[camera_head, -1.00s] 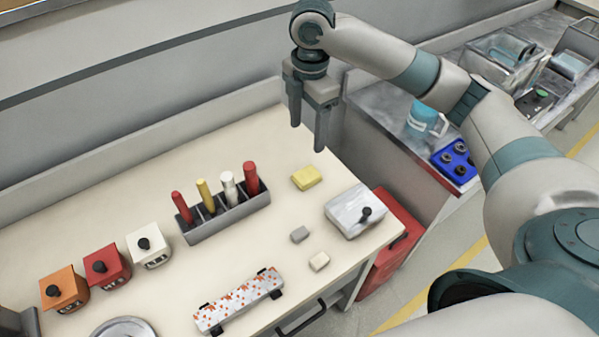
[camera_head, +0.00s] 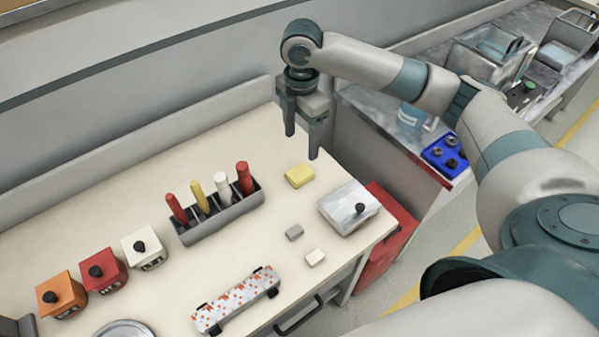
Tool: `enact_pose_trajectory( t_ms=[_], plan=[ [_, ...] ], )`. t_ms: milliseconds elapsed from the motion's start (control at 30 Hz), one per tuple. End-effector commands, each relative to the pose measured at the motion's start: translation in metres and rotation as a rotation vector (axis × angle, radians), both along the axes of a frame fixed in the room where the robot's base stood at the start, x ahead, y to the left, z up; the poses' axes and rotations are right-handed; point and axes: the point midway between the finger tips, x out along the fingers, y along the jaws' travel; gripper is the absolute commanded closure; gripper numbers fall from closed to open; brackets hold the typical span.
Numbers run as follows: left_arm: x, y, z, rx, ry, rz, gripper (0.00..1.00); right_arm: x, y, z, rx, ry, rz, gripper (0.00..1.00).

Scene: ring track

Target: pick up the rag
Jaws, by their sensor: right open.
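A small yellow piece (camera_head: 299,176), perhaps the folded rag, lies flat on the cream worktable (camera_head: 130,210), right of the marker rack. I cannot tell cloth from sponge at this size. My right gripper (camera_head: 301,144) points down just behind and above the yellow piece, with its two fingers apart and nothing between them. The fingertips look clear of it. My left gripper is not in view.
A grey rack (camera_head: 222,217) with several red, yellow and white sticks stands left of the yellow piece. Small grey (camera_head: 294,232) and cream (camera_head: 315,257) blocks lie in front. A patterned bar (camera_head: 237,300) is nearer.

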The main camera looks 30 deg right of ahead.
Motion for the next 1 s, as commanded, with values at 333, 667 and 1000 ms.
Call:
enact_pose_trajectory(
  t_ms=[333,667,1000],
  plan=[
    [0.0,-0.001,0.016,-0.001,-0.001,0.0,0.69,-0.001,0.0,-0.056,-0.001,0.004,-0.001,0.36],
    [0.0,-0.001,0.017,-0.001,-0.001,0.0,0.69,0.0,0.0,-0.068,0.0,0.0,0.0,0.36],
    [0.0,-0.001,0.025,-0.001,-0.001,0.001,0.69,0.0,0.002,-0.076,0.001,0.002,-0.001,0.36]
  ],
)
